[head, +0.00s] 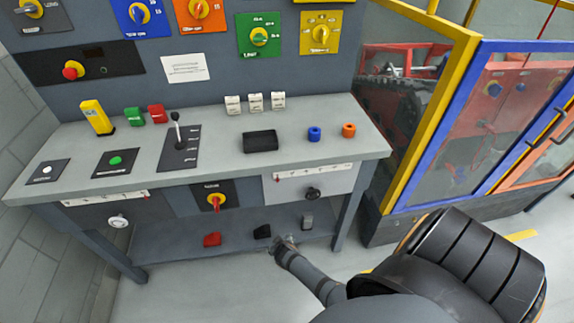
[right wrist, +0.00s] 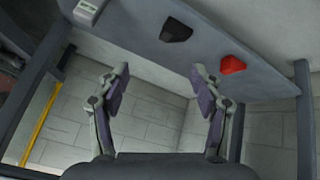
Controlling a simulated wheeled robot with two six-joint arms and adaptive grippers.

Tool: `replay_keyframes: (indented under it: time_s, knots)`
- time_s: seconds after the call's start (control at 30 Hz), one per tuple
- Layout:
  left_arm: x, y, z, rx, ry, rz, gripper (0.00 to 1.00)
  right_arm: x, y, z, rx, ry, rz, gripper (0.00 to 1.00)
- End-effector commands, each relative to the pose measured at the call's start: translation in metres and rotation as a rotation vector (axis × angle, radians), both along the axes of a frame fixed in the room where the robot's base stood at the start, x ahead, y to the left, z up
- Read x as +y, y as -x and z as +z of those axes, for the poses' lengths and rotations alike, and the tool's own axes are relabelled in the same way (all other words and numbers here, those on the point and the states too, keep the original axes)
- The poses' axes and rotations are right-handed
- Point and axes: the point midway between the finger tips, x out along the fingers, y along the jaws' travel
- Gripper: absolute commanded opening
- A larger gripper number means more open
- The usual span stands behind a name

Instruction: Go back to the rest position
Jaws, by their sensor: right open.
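My right gripper (head: 286,243) is at the front edge of the low shelf (head: 180,248) under the grey workbench (head: 215,150). In the right wrist view my right gripper (right wrist: 160,76) has its two fingers spread wide with nothing between them. On the shelf are a red block (head: 212,240), a black block (head: 262,231) and a grey piece (head: 307,222). The red block (right wrist: 233,65), black block (right wrist: 176,30) and part of the grey piece (right wrist: 88,10) also show in the right wrist view, apart from the fingers. My left gripper is not in view.
The bench top carries a lever (head: 178,135), a black tray (head: 260,142), blue (head: 314,134) and orange (head: 348,130) rings, and several small blocks. Bench legs (head: 345,215) flank the shelf. A yellow and blue framed enclosure (head: 440,120) stands at the right.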

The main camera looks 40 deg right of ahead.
Motion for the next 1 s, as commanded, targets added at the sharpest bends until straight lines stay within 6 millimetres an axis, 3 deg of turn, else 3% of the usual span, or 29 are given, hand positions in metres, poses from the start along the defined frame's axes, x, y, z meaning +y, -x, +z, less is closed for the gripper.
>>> replay_keyframes:
  time_s: [0.2,0.77,0.87,0.97,1.0]
  knots:
    - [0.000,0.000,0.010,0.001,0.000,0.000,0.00,0.002,0.016,-0.004,0.030,-0.013,0.008,0.66]
    - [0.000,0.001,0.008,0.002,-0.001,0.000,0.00,0.002,0.019,-0.006,0.036,-0.015,0.010,0.66]
    - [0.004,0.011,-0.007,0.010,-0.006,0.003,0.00,0.005,0.047,-0.019,0.085,-0.034,0.022,0.66]
    - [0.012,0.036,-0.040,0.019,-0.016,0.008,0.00,0.010,0.111,-0.043,0.185,-0.076,0.041,0.66]
    - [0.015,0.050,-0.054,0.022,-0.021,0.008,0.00,0.012,0.143,-0.053,0.231,-0.096,0.047,0.66]
